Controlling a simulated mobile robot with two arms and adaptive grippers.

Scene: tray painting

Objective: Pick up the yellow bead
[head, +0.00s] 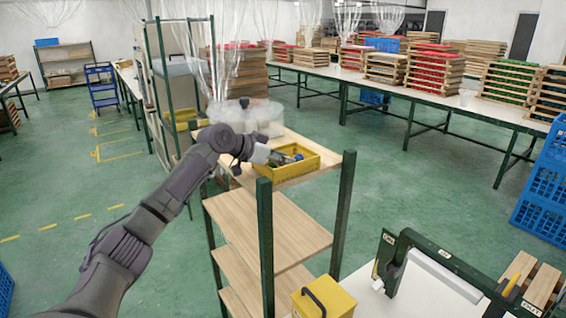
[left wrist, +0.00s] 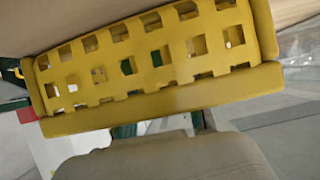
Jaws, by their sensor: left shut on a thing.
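A yellow crate (head: 303,163) stands on the top board of a shelf rack in the head view, with small blue and other coloured items inside. Its perforated side fills the upper left wrist view (left wrist: 150,62) at close range. My left gripper (head: 277,157) reaches in from the left over the crate's near left rim. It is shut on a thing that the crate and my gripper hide. I cannot make out a yellow bead in either view. My right gripper is not in view.
The rack's green posts (head: 265,235) rise close beside the crate. Clear plastic bags (head: 250,117) stand just behind it. A yellow box with a black handle (head: 323,300) is lower front. The green floor (head: 420,190) beyond is open.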

